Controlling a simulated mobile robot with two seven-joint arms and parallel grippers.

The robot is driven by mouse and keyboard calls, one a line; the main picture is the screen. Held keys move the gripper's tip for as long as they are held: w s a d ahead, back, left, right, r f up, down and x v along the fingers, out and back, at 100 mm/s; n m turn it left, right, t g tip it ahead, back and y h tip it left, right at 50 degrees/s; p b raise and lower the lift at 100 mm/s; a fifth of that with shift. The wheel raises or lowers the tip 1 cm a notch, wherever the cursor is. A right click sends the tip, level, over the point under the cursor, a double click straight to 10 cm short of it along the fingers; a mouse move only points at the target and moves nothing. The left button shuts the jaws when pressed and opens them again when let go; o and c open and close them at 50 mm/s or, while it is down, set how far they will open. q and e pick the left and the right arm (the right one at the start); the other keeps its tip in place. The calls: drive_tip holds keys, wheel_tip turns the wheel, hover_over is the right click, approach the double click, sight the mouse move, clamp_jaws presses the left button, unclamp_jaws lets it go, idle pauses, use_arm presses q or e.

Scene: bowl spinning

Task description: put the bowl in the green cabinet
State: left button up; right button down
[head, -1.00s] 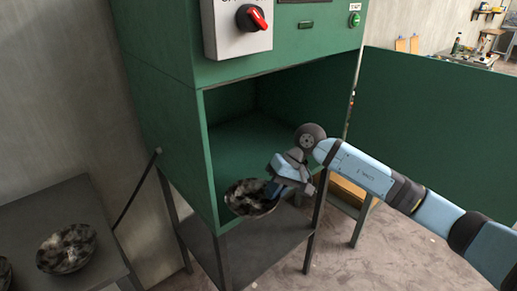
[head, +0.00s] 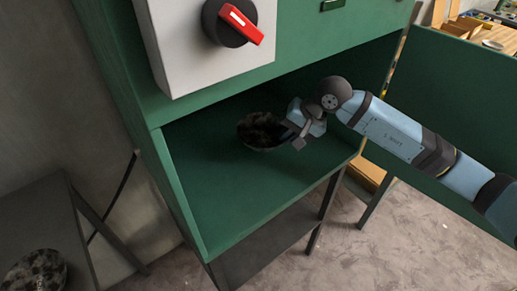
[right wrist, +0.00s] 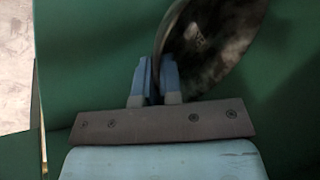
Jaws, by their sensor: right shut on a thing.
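A dark, mottled bowl (head: 262,131) is inside the open green cabinet (head: 225,200), over its floor panel. Whether the bowl touches the floor panel is hard to tell. My right gripper (head: 292,130) reaches in from the right and is shut on the bowl's right rim. In the right wrist view the bowl (right wrist: 212,40) is tilted, with its rim between the two blue fingers (right wrist: 155,80). My left gripper is not in view.
A second mottled bowl (head: 35,272) sits on a dark table (head: 45,220) at the lower left. A grey box with a red switch (head: 240,24) juts out above the opening. The cabinet's open green door (head: 440,90) stands at the right, behind my right arm.

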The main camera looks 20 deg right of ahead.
drive_tip(key=shift+s+r+m, duration=0.1)
drive_tip(key=shift+m, duration=0.2)
wheel_tip(320, 180, down, 6)
drive_tip(key=shift+s+r+b, duration=0.1)
drive_tip(key=shift+r+b, duration=0.15)
drive_tip(key=shift+b, duration=0.8)
drive_tip(key=shift+f, duration=0.35)
wheel_tip(320, 180, down, 3)
drive_tip(key=shift+f+b, duration=0.1)
drive_tip(key=shift+b, duration=0.55)
drive_tip(key=shift+f, duration=0.15)
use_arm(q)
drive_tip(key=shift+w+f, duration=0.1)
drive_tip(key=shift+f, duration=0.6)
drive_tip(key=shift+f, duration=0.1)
